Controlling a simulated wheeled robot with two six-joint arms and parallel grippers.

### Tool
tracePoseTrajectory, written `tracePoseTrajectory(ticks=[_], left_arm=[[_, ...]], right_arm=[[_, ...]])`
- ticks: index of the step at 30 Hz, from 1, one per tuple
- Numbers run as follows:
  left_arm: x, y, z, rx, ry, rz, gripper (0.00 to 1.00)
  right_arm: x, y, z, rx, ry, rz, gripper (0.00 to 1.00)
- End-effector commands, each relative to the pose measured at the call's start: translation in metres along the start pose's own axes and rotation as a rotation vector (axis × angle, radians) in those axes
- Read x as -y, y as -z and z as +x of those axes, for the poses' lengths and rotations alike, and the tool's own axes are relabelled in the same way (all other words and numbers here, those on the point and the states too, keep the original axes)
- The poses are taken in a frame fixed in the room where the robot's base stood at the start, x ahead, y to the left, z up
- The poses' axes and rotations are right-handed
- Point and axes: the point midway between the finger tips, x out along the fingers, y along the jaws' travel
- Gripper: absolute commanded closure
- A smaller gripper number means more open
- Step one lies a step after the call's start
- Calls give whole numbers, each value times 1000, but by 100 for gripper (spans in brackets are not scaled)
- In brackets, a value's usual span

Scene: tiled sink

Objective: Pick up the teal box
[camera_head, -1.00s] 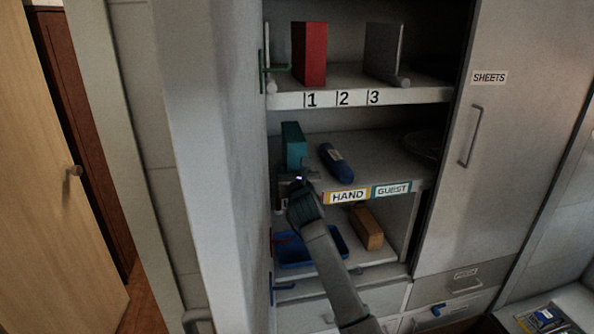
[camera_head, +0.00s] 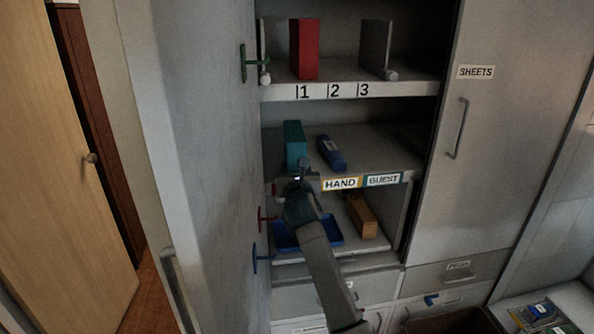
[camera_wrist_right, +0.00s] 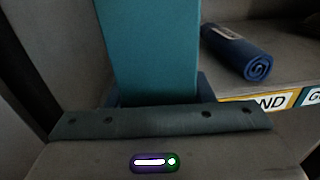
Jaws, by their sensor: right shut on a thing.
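The teal box (camera_head: 294,143) stands upright on the middle shelf, near its left side. It fills the upper middle of the right wrist view (camera_wrist_right: 160,45). My right gripper (camera_head: 296,174) reaches in from below at the shelf's front edge and is shut on the lower part of the teal box. The dark finger edges show at either side of the box in the right wrist view, but the contact itself is mostly hidden. I cannot tell if the box is clear of the shelf. My left gripper is not in view.
A rolled blue cloth (camera_head: 330,153) lies right of the box. The shelf edge bears HAND (camera_head: 340,183) and GUEST labels. A red box (camera_head: 304,50) and a grey divider (camera_head: 376,48) stand above. Below are a blue tray (camera_head: 327,232) and a tan block (camera_head: 361,215). A cabinet wall is close at left.

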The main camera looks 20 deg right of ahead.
Motion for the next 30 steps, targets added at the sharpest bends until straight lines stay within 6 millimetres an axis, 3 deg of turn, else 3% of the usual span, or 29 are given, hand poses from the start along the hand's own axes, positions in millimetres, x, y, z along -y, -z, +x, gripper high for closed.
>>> tracePoseTrajectory(ticks=[3,4,8,20,30], left_arm=[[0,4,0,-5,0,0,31],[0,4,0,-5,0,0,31],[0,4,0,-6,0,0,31],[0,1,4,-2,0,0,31],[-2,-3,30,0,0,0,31]], right_arm=[[0,0,0,0,0,1,86],[0,0,0,0,0,1,51],[0,0,0,0,0,1,27],[0,2,-8,1,-1,2,27],[-1,4,-68,2,-2,5,27]])
